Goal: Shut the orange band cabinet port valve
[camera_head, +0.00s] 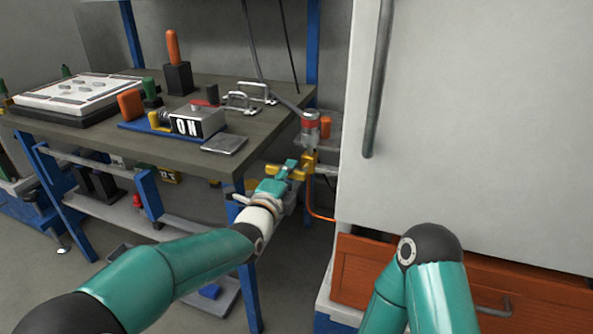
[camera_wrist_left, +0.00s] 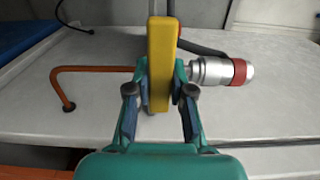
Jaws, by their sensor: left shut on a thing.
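The valve's yellow handle (camera_head: 304,165) shows beside the white cabinet's left edge, below a silver fitting with a red band (camera_head: 310,124). My left gripper (camera_head: 288,169) reaches it from the front left and is shut on it. In the left wrist view the yellow handle (camera_wrist_left: 162,60) stands upright between the two fingers of my left gripper (camera_wrist_left: 161,78). The silver fitting (camera_wrist_left: 212,72) with its red end lies to the right of it there. The gripper hides part of the valve body. My right arm shows at the bottom right, but its gripper is out of view.
The white cabinet (camera_head: 465,130) fills the right, with a long grey bar handle (camera_head: 377,80). An orange drawer (camera_head: 375,272) is below it. The workbench (camera_head: 215,155) with several items stands at left, close to my left gripper. An orange hose (camera_wrist_left: 92,70) runs beside the valve.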

